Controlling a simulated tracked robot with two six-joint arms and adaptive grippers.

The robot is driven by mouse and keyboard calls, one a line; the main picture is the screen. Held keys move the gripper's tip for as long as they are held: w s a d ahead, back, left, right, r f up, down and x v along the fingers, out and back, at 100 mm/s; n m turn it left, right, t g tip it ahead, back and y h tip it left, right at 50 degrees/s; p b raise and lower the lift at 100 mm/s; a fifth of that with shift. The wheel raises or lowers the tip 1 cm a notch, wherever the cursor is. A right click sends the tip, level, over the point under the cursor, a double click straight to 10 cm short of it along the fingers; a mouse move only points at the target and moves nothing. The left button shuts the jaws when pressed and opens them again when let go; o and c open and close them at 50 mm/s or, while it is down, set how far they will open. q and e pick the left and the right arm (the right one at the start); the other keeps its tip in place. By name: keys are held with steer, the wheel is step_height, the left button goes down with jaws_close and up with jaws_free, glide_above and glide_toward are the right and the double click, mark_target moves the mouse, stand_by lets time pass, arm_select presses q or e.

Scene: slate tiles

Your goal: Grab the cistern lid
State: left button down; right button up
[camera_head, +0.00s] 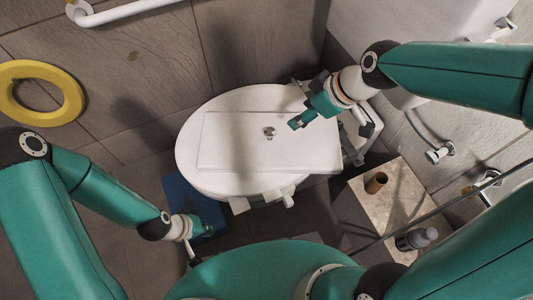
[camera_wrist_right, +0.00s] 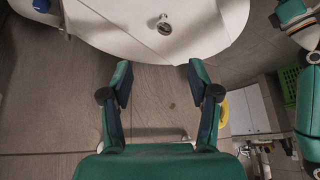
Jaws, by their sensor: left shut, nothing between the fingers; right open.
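The cistern lid (camera_head: 235,145) is a white flat panel with a small chrome button, lying on the rounded white toilet in the middle of the head view. My right gripper (camera_head: 302,120) is open and empty, over the right side of the lid in the head view. Its open fingers (camera_wrist_right: 160,75) show in the wrist view with nothing between them. My left gripper (camera_head: 202,229) is shut and empty, low and left of the toilet, near a blue box.
The blue box (camera_head: 191,197) sits on the floor left of the toilet. A stone-topped stand (camera_head: 395,205) at the right holds a brown cup (camera_head: 376,182) and a bottle (camera_head: 412,239). A yellow ring (camera_head: 68,100) and a white grab bar (camera_head: 125,11) are at the upper left.

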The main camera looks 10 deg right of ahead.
mark_target(273, 132)
steer(key=shift+n, duration=0.4)
steer(key=b+x, duration=0.4)
steer(key=x, duration=0.8)
steer(key=b+x, duration=0.1)
steer(key=x, duration=0.1)
steer(key=b+x, duration=0.1)
steer(key=x, duration=0.1)
steer(key=shift+s+a+f, duration=0.15)
steer(key=shift+s, duration=0.15)
arm_select(q)
step_height(273, 132, down, 7)
steer(key=shift+f, duration=0.2)
arm_select(e)
jaws_close()
steer(key=shift+w, duration=0.1)
